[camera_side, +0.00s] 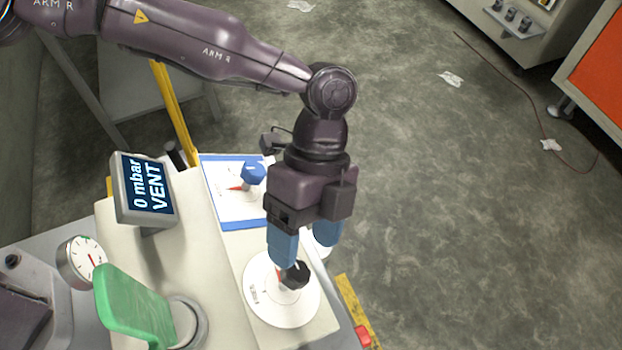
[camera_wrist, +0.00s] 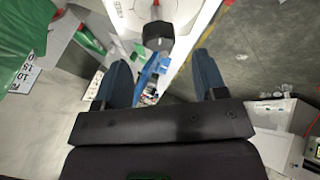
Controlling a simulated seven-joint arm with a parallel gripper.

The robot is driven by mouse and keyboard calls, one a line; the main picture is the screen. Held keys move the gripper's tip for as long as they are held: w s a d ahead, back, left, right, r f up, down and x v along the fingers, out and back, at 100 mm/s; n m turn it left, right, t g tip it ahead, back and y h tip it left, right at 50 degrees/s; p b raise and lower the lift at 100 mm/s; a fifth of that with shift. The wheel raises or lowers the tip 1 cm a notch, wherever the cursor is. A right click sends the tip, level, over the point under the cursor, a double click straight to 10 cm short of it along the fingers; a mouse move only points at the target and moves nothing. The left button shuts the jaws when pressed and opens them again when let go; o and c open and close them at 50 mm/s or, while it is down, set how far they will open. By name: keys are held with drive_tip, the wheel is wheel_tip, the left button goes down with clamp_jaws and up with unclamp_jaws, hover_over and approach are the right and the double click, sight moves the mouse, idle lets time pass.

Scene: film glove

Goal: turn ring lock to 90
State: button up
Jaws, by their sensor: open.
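A black knob (camera_side: 294,275) with a red mark beside it sits on a round white dial (camera_side: 262,309) on the pale bench unit. It looks like the ring lock, but the dial's lettering is too small to read. My gripper (camera_side: 303,255) points down at the dial, its blue fingers apart and empty. In the side view the left finger overlaps the knob's upper edge; contact cannot be told. In the wrist view the knob (camera_wrist: 158,38) shows just beyond and between the fingertips of my gripper (camera_wrist: 161,58), not clasped.
A blue knob (camera_side: 253,173) with a red pointer stands on a blue-edged white panel (camera_side: 223,187) behind. A display (camera_side: 147,188) reads "0 mbar VENT". A round gauge (camera_side: 82,262) and a green handle (camera_side: 130,305) stand left. Open floor (camera_side: 450,220) lies right.

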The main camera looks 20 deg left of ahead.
drive_tip(key=v, duration=0.8)
drive_tip(key=shift+w+r, duration=0.25)
drive_tip(key=shift+r, duration=0.05)
drive_tip(key=s+a+r+n+t, duration=0.1)
drive_tip(key=a+r+n+t, duration=0.15)
drive_tip(key=a+n, duration=0.35)
drive_tip(key=s+a+r+n+t+y, duration=0.1)
drive_tip(key=a+r+n+t, duration=0.2)
drive_tip(key=a, duration=0.5)
drive_tip(key=s+a+r+n+t, duration=0.1)
drive_tip(key=a+r+n, duration=0.2)
drive_tip(key=a+n, duration=0.35)
drive_tip(key=s+a+r+n+t, duration=0.3)
drive_tip(key=s+a+r, duration=0.1)
drive_tip(key=a, duration=0.5)
drive_tip(key=s+a+r+n+t, duration=0.3)
drive_tip(key=s+a, duration=0.3)
drive_tip(key=a, duration=0.3)
drive_tip(key=shift+r+n, duration=0.75)
